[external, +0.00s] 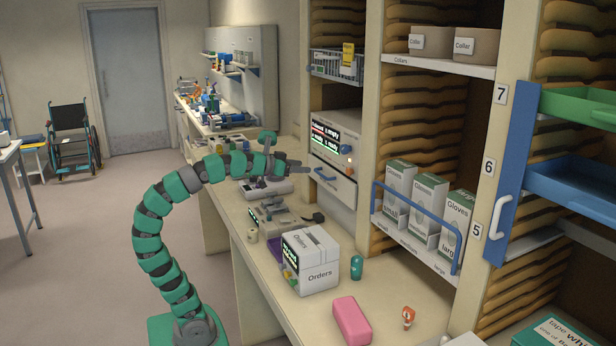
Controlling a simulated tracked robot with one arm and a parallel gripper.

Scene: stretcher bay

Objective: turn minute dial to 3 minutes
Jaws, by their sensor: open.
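The minute dial cannot be made out for certain. A blue knob (346,150) sits on the right of a white panel unit (335,135) with a lit text display, built into the shelving. A small lit orange spot is just below the knob. No dial marks can be read at this size. My gripper (304,168) is open and empty, pointing right, in front of the unit's lower left side. It appears apart from the blue knob. The depth between gripper and unit is hard to judge.
Glove boxes (429,208) stand behind a blue rail at right.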

